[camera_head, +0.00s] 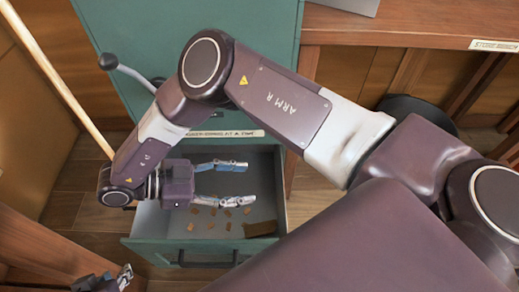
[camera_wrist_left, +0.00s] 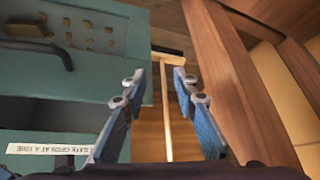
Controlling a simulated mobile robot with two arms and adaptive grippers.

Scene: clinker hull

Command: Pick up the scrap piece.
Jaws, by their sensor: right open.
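A flat brown piece, apparently the scrap piece (camera_head: 261,229), lies in the front right corner of the open drawer (camera_head: 160,247). Several small tan chips (camera_head: 227,212) lie on the drawer floor to its left. My right gripper (camera_head: 248,183) is open and empty over the drawer, fingers pointing right, behind the brown piece and apart from it. My left gripper (camera_head: 122,279) is at the bottom left edge, partly cut off, outside the drawer. In the left wrist view its fingers (camera_wrist_left: 158,82) are apart with nothing between them. Chips show there too (camera_wrist_left: 88,28).
The teal cabinet (camera_head: 125,50) stands behind the drawer. The drawer's dark handle (camera_head: 208,262) is at its front. A pole (camera_head: 60,75) leans at the left, and a wooden bench (camera_head: 400,25) is at the right. My right arm hides part of the cabinet.

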